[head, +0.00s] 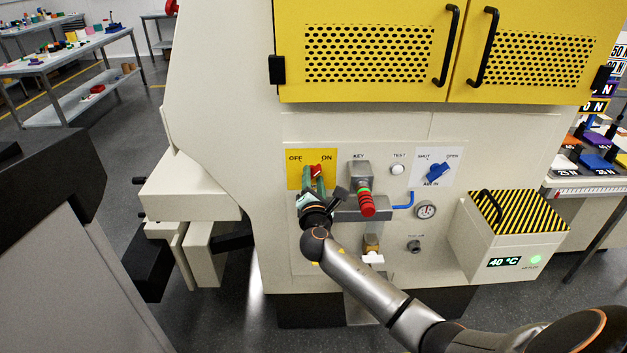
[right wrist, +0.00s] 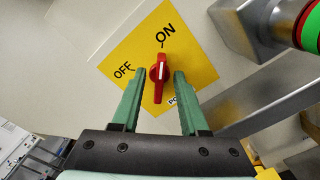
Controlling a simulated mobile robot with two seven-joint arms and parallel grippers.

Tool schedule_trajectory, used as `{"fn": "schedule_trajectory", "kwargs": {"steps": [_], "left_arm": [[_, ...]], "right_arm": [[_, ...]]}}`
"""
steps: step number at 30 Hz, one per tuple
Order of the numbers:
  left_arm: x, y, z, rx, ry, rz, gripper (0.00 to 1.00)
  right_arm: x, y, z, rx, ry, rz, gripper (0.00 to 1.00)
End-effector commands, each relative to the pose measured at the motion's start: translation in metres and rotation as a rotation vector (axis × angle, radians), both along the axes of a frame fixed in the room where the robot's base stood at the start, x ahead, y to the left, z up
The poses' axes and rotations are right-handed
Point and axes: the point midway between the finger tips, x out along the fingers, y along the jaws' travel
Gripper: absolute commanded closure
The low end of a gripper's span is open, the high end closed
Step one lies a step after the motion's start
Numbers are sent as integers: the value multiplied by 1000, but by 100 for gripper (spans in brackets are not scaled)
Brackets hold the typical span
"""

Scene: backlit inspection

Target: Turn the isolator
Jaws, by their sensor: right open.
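The isolator is a red rotary knob (head: 317,170) on a yellow plate (head: 294,179) marked OFF and ON, on the machine's front panel. In the right wrist view the knob (right wrist: 160,72) has a white line that points to the ON mark. My right gripper (head: 314,179) is at the plate, in front of the knob. In the right wrist view its green fingers (right wrist: 159,76) are open, one on each side of the knob, with a gap on both sides. The lower part of the plate is partly hidden by the gripper. My left gripper is out of view.
Right of the plate are a key switch (head: 360,172) with a red and green grip, a white TEST button (head: 397,169), a blue air valve (head: 438,172) and a gauge (head: 426,210). A grey bar (head: 375,215) runs beneath the key switch. A striped box (head: 515,245) juts out at right.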

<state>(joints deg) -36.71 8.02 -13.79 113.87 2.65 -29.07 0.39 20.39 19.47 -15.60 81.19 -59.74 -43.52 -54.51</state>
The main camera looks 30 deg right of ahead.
Motion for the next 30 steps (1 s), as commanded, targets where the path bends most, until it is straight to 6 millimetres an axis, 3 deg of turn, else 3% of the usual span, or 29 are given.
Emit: {"fn": "schedule_trajectory", "kwargs": {"steps": [8,20,30], "left_arm": [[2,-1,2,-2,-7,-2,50],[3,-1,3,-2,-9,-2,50],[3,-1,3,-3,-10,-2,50]], "right_arm": [[1,-1,0,1,0,1,56],[1,-1,0,1,0,1,99],[1,0,0,1,0,1,100]]}}
